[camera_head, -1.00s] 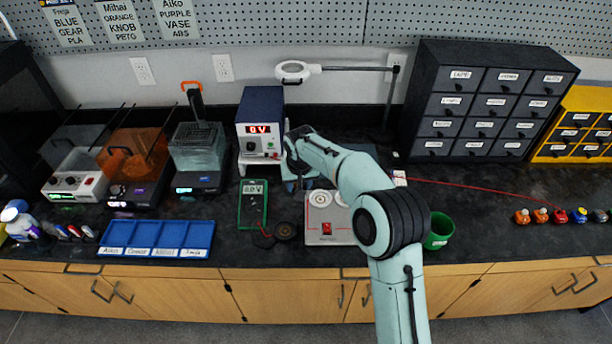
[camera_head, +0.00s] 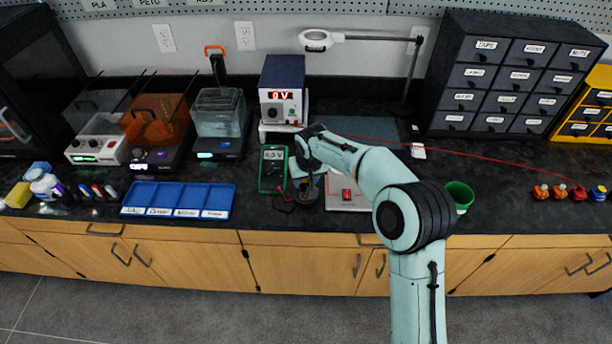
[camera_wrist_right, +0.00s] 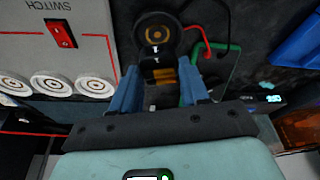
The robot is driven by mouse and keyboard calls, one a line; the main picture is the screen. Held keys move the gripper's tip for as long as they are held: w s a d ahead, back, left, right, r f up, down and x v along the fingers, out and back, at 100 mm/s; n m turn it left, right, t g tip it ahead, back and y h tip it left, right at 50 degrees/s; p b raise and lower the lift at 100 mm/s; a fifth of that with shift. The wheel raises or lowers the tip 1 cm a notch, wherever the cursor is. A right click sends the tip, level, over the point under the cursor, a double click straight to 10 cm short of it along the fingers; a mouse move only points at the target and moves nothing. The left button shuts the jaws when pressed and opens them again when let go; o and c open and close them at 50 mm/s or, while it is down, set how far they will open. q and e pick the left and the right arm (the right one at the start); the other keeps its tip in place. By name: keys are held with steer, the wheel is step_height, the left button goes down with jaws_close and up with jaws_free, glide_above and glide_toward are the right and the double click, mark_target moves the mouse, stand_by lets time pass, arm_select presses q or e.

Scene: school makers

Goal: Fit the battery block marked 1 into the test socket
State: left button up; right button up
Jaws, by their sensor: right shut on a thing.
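My right gripper (camera_head: 308,182) hangs at the round dark test socket (camera_head: 307,198), beside the green-cased meter (camera_head: 272,180). In the right wrist view its two blue fingers (camera_wrist_right: 158,92) are closed on a dark block with orange-brown bands (camera_wrist_right: 161,74). The socket (camera_wrist_right: 155,33), dark with copper-coloured rings, shows just beyond the block. The block looks apart from the socket's centre, but the gap is hard to judge. My left gripper is not in view.
A grey switch board (camera_head: 348,186) with a red switch and round white pads lies right of the socket. Red and black leads join meter and socket. A blue tray (camera_head: 180,198) lies left, a green cup (camera_head: 460,196) right. A power supply (camera_head: 283,92) stands behind.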

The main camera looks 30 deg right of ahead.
mark_target(306, 184)
steer(key=shift+f+b, duration=0.9)
steer(key=shift+f, duration=0.65)
steer(key=shift+f, duration=0.65)
steer(key=o, duration=0.8)
steer(key=p+v, duration=0.4)
steer(key=v, duration=0.7)
stand_by(0.4)
